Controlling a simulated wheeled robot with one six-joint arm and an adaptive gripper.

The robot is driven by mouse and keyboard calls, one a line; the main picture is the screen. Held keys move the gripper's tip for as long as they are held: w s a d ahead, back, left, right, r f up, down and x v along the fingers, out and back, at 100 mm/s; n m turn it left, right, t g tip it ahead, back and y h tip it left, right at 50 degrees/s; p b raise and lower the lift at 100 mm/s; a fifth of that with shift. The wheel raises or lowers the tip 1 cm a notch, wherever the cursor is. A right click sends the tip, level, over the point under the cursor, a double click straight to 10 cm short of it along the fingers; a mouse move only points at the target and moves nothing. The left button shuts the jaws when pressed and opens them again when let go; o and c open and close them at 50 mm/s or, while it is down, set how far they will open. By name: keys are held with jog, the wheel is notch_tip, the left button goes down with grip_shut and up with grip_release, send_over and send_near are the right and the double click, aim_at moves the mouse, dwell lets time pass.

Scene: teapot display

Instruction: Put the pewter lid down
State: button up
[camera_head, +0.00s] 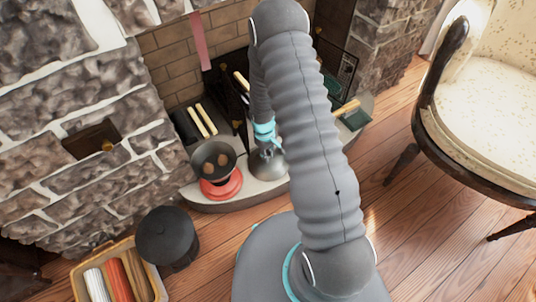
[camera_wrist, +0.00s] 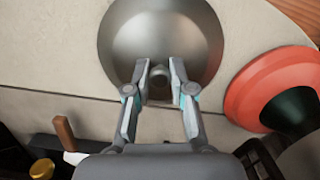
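The pewter lid (camera_wrist: 160,25) is a round grey metal dome with a small knob, seen from above in the wrist view. In the head view the lid (camera_head: 267,164) is at the pale stone hearth, right of the red stand and partly hidden by my arm. It looks level and on or very close to the stone; I cannot tell whether it touches. My gripper (camera_wrist: 160,66) points down over the lid, its fingers closed around the knob. It also shows in the head view (camera_head: 268,143), just above the lid.
A dark bowl (camera_head: 211,160) with brown round things sits on a red stand (camera_head: 222,188), close left of the lid. The hearth (camera_head: 215,203) has a curved front edge. A black pot (camera_head: 166,238) and a tan crate (camera_head: 151,270) stand on the floor; an armchair (camera_head: 492,85) is at right.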

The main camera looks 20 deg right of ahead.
jog(key=shift+o, duration=1.2)
jog(key=s+r+m+t+p, duration=0.1)
jog(key=s+r+t, duration=0.15)
jog(key=r, duration=1.55)
jog(key=s+r+m+t, duration=0.1)
jog(key=s+r+m, duration=0.15)
jog(key=r, duration=1.65)
jog(key=s+r+m+t, duration=0.1)
jog(key=s+r, duration=0.5)
jog(key=s, duration=0.3)
jog(key=s+r+m+t, duration=0.1)
jog(key=s+r+t, duration=0.1)
jog(key=s+r, duration=0.4)
jog(key=s, duration=0.3)
jog(key=shift+y, duration=0.4)
